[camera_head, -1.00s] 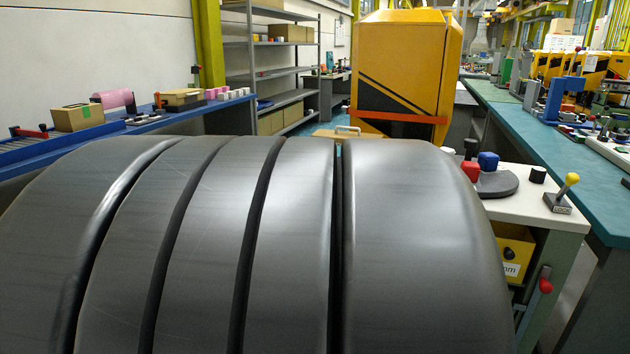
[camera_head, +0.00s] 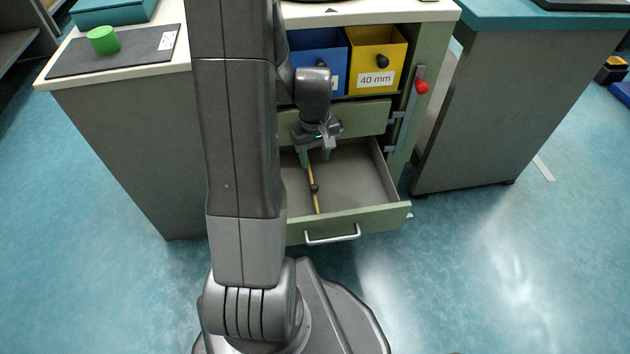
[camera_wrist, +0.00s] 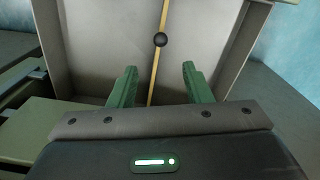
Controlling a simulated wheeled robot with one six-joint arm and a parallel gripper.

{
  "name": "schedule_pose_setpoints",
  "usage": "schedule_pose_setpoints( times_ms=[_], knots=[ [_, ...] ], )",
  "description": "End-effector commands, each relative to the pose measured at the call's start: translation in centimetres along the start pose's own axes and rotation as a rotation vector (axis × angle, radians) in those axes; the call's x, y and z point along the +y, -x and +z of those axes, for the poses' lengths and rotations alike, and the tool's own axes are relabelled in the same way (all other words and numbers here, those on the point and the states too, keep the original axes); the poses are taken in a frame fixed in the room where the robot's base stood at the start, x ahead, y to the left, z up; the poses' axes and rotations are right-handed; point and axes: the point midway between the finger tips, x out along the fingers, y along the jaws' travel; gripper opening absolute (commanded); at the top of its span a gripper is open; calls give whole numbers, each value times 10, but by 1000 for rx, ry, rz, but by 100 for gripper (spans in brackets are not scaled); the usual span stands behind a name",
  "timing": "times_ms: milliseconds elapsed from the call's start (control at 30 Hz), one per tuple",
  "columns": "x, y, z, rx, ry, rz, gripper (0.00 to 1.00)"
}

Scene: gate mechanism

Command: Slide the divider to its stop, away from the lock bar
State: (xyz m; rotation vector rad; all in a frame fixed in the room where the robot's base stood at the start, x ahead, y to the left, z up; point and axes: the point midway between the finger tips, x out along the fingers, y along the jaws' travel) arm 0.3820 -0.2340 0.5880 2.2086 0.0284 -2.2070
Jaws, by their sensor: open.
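The divider (camera_head: 311,176) is a thin yellow strip with a dark round knob (camera_head: 314,188), standing in an open green drawer (camera_head: 385,220). In the wrist view the divider (camera_wrist: 165,14) runs away from me, with its knob (camera_wrist: 160,40) just beyond my fingertips. My gripper (camera_head: 315,157) is open and empty, its green fingers over the back of the drawer. In the wrist view my gripper (camera_wrist: 159,70) has one finger on each side of the divider's line, apart from the knob. The lock bar (camera_head: 406,115) is upright on the cabinet's right side, with a red knob (camera_head: 422,86).
The drawer's left part is hidden behind my arm. A silver handle (camera_head: 333,237) is on its front. Above are a closed drawer front (camera_head: 362,119), a blue bin (camera_head: 318,55) and a yellow bin (camera_head: 376,70). Drawer floor right of the divider is bare.

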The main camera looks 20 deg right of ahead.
Motion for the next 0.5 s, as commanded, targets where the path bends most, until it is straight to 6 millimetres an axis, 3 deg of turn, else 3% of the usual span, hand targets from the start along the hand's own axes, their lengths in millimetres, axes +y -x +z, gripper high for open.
schedule_pose_setpoints(
  times_ms=[300,500],
  knots=[
    [-1,-72,1,-4,0,-2,45],
    [-1,-106,1,-2,-1,-2,45]
  ],
)
